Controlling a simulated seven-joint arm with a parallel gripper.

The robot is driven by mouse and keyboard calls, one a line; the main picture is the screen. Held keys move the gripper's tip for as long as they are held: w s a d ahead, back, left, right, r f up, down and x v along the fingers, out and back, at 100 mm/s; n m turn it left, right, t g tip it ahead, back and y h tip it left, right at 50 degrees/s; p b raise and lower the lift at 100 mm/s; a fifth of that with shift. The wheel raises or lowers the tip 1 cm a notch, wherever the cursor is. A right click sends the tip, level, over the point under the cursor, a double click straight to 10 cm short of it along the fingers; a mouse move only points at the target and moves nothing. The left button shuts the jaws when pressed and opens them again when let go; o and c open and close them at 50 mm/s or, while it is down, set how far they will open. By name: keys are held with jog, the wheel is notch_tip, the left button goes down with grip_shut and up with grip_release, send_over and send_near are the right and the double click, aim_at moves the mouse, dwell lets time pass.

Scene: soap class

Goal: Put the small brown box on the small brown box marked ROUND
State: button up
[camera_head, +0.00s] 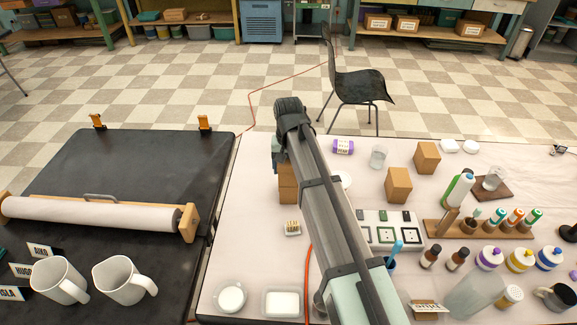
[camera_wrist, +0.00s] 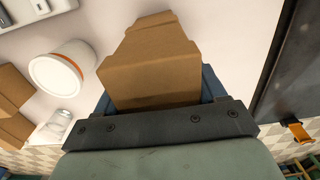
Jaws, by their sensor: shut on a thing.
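My gripper (camera_head: 277,155) is at the table's left side, partly hidden by my arm. In the wrist view, my gripper (camera_wrist: 157,92) has its blue fingers shut on a small brown box (camera_wrist: 150,72). No ROUND marking is readable. Two more small brown boxes, a rear one (camera_head: 427,158) and a nearer one (camera_head: 398,186), stand right of my arm.
A black bench (camera_head: 120,165) is left of the table. Bottles and a wooden rack (camera_head: 480,228) crowd the right.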

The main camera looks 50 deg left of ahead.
jog(key=o, duration=1.2)
jog(key=shift+f, duration=0.1)
notch_tip(320, 180, up, 12)
jog(key=shift+r, duration=0.2)
